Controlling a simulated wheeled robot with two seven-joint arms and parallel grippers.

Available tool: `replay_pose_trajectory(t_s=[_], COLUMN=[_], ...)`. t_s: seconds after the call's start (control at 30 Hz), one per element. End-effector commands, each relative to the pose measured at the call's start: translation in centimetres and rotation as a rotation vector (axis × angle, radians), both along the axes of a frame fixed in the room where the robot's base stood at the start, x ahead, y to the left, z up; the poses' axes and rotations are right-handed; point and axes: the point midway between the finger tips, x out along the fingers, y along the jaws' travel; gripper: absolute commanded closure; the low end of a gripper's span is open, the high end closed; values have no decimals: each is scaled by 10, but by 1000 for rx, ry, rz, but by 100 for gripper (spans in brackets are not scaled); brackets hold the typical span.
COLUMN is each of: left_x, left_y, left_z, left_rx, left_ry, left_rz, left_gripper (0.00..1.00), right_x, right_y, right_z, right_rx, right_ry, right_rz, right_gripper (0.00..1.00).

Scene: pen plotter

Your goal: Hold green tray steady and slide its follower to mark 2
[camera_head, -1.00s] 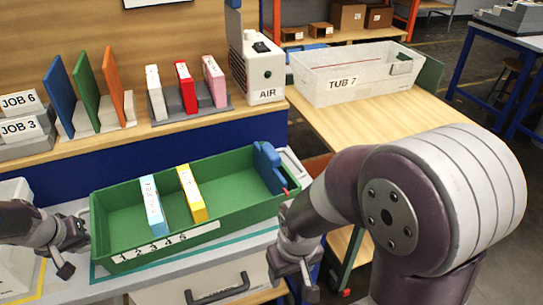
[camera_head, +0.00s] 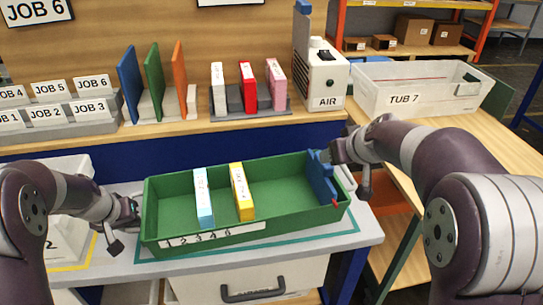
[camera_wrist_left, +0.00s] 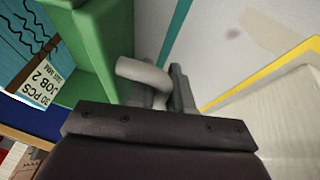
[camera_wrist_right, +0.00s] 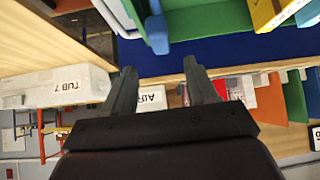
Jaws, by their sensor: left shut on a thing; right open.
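The green tray (camera_head: 290,215) stands on the grey bench, with a strip of numbered marks (camera_head: 214,236) along its front wall. A light blue block (camera_head: 203,198) and a yellow block (camera_head: 241,192) stand inside it. The blue follower (camera_head: 321,178) is at the tray's right end. My left gripper (camera_head: 130,212) is at the tray's left end, shut on the light handle (camera_wrist_left: 143,73) there. My right gripper (camera_head: 342,160) is just right of the follower, near the tray's right end; its jaws are apart and empty in the right wrist view (camera_wrist_right: 160,80).
A shelf behind holds coloured dividers (camera_head: 153,80), red, white and pink blocks (camera_head: 248,86), job bins (camera_head: 48,115) and the AIR unit (camera_head: 322,80). TUB 7 (camera_head: 410,92) stands on the wooden table at right. A drawer with a black handle (camera_head: 252,292) is below the bench.

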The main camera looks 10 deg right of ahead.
Motion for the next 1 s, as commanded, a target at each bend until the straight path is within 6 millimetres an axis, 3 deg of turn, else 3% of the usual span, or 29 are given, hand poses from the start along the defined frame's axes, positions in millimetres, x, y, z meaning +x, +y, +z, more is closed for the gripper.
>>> replay_pose_trajectory(t_s=[0.2, 0.33, 0.73, 0.77, 0.9, 0.93, 1.0], left_x=[0, 0, 0, 0, 0, 0, 0], left_y=[0, 0, 0, 0, 0, 0, 0], left_z=[1, 1, 1, 0, 0, 0, 0], left_rx=[0, 0, 0, 0, 0, 0, 0], left_ry=[-1, -1, -1, -1, -1, -1, -1], left_rz=[-1, -1, -1, -1, 0, 0, 0], left_gripper=[100, 100, 100, 100, 100, 100, 100], right_x=[39, 56, 67, 67, 67, 67, 67], right_y=[4, 5, 6, 6, 6, 6, 6], right_z=[-41, -57, -68, -68, -67, -67, -67], right_rx=[1, 0, 0, 0, 0, 0, 0], right_ry=[5, 4, 2, 2, 2, 2, 2], right_rz=[1, 1, 0, 0, 0, 0, 0], right_gripper=[43, 43, 43, 49, 95, 100, 100])
